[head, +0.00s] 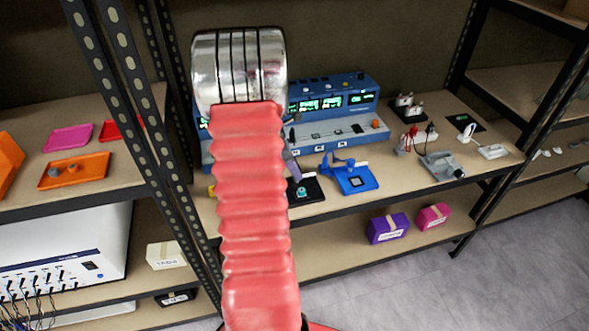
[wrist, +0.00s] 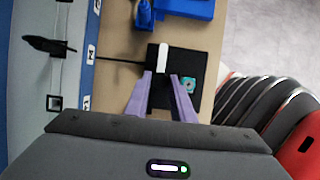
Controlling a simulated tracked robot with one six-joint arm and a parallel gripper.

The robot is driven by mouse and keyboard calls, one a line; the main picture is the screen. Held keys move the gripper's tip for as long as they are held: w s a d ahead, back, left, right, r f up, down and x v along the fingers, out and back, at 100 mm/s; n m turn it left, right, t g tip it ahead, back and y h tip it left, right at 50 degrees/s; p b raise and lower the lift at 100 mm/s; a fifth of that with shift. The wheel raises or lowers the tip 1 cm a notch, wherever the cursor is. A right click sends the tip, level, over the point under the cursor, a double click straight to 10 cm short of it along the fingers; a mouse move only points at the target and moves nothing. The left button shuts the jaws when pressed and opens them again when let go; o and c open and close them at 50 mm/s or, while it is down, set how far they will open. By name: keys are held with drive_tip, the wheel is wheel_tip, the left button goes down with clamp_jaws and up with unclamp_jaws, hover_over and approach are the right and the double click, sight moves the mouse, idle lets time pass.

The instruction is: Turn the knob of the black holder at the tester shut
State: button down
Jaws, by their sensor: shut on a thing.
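The black holder (head: 307,195) lies on the bench in front of the blue tester (head: 352,127). In the head view my arm hides its left side. The wrist view shows the holder (wrist: 203,62) with a white bar (wrist: 163,58) and a small teal piece (wrist: 187,84). My gripper (wrist: 160,76) has its two purple fingers on either side of a dark part below the white bar. It is shut on this part, which appears to be the holder's knob. The fingers hide much of it, and its turn angle cannot be told. One finger shows in the head view (head: 291,167).
A blue holder (head: 357,181) stands close on the right of the black one; it also shows in the wrist view (wrist: 188,8). A grey device (head: 442,165) and small plugs lie further right. Dark shelf posts (head: 150,130) stand left of my arm.

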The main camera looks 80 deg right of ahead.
drive_tip(key=shift+m, duration=0.5)
drive_tip(key=m, duration=0.2)
drive_tip(key=m+y, duration=0.1)
drive_tip(key=shift+d+m+g+y, duration=0.2)
drive_tip(key=shift+m+g+y, duration=0.1)
drive_tip(key=shift+m+g, duration=0.1)
drive_tip(key=m+y, duration=0.1)
drive_tip(key=m, duration=0.3)
drive_tip(key=shift+d+y, duration=0.15)
drive_tip(key=shift+y, duration=0.25)
drive_tip(key=m, duration=0.2)
drive_tip(key=m+t+y, duration=0.1)
drive_tip(key=m, duration=0.2)
drive_tip(key=shift+d+y, duration=0.1)
drive_tip(key=shift+y, duration=0.2)
drive_tip(key=m+t+y, duration=0.1)
drive_tip(key=m, duration=0.3)
drive_tip(key=shift+s, duration=0.1)
drive_tip(key=shift+d, duration=0.1)
drive_tip(key=c, duration=1.5)
unclamp_jaws()
drive_tip(key=shift+r, duration=0.1)
